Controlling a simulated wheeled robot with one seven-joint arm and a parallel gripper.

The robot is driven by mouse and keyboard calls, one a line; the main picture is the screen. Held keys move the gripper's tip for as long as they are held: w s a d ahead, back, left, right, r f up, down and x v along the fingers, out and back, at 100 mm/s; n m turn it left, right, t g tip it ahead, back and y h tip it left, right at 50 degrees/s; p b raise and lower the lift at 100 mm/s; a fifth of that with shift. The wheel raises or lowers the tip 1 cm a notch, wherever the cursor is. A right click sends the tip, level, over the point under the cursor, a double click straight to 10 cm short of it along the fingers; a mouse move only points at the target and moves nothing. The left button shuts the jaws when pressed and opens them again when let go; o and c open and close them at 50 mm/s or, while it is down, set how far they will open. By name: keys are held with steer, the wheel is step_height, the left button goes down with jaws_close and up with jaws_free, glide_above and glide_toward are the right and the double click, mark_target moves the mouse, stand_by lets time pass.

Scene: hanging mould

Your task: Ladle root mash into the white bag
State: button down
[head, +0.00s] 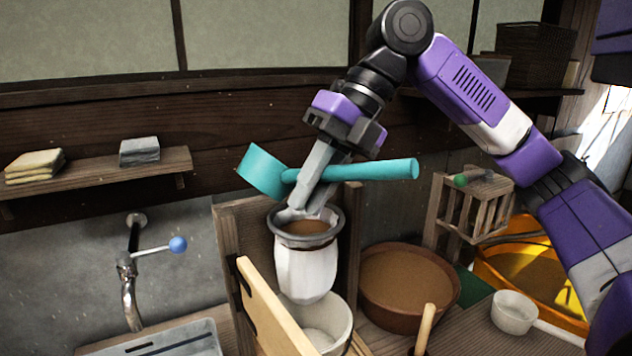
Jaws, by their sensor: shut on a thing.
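My gripper (312,190) is shut on the handle of a teal ladle (263,172). It holds the ladle above the white bag. The ladle's cup is up and left of the bag's mouth, its handle points right, and the cup looks tipped; its inside is hidden. The white bag (304,272) hangs open from a dark grey ring (341,226), with brown mash (306,227) showing inside its mouth. A wide brown bowl (373,313) of brown root mash (405,276) stands right of the bag. A pale pot (343,318) stands below the bag.
A wooden board (268,305) stands in front of the bag. A tap (128,280) and sink (185,340) are at left. A small white dipper (514,312), a wooden rack (466,212) and a yellow-orange tub (520,262) are at right. A shelf (100,172) holds folded cloths.

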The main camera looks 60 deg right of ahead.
steer(key=r+g+h+p, duration=0.1)
steer(key=h+p, duration=0.1)
steer(key=r+g+h+p, duration=0.1)
steer(key=h+p, duration=0.2)
steer(key=r+g+h+p, duration=0.1)
steer(key=g+h+p, duration=0.1)
steer(key=shift+w+a+r+h+p, duration=0.1)
steer(key=shift+a+h+p, duration=0.2)
steer(key=shift+h, duration=0.1)
stand_by(0.4)
stand_by(0.3)
